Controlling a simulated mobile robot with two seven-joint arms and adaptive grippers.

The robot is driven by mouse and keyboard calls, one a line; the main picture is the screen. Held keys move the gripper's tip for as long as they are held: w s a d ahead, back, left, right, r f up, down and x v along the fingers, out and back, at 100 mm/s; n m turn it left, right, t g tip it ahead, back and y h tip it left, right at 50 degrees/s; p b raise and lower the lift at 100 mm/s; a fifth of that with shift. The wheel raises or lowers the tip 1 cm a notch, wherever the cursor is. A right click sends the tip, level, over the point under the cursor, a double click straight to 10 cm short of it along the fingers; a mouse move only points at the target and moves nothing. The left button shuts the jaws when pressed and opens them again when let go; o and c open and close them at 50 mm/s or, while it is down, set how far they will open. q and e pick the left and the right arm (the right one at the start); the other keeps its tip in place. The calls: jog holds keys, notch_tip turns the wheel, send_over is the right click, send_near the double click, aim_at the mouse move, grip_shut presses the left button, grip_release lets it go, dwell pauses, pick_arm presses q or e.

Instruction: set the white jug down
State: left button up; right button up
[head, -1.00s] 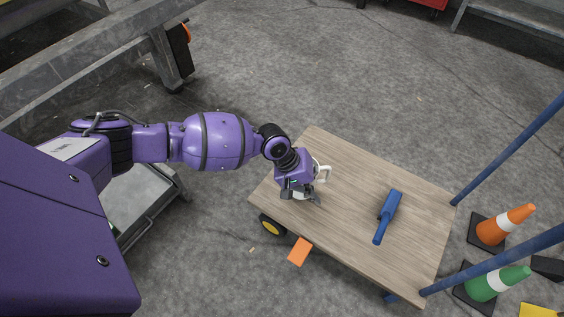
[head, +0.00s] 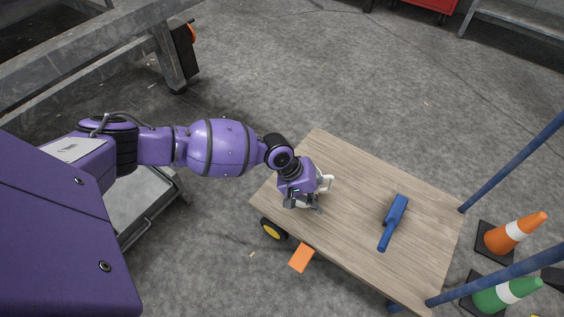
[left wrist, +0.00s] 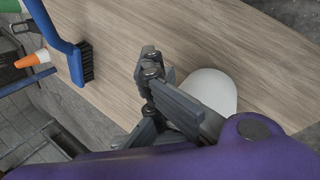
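The white jug (head: 326,183) is over the left part of the wooden cart deck (head: 352,172), largely hidden behind my left gripper (head: 309,207). Its handle side shows to the right of the gripper, with a little white below. In the left wrist view a smooth white part of the jug (left wrist: 212,88) lies beside a dark finger of the left gripper (left wrist: 160,88). The gripper appears shut on the jug; the far finger is hidden. I cannot tell whether the jug's base touches the deck. My right gripper is in neither view.
A blue brush (head: 393,222) lies on the deck, right of the jug; bare wood separates them. Blue rails (head: 515,161) rise at the deck's right end. An orange block (head: 302,257) is by the deck's front edge.

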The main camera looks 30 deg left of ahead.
pick_arm(q)
jog(key=o, duration=0.5)
jog(key=shift+s+a+f, duration=0.15)
jog(key=shift+f, duration=0.05)
jog(key=shift+r, duration=0.15)
jog(key=p+v, duration=0.5)
jog(key=v, duration=0.7)
jog(key=shift+r+p, duration=0.1)
jog(key=shift+p, duration=0.3)
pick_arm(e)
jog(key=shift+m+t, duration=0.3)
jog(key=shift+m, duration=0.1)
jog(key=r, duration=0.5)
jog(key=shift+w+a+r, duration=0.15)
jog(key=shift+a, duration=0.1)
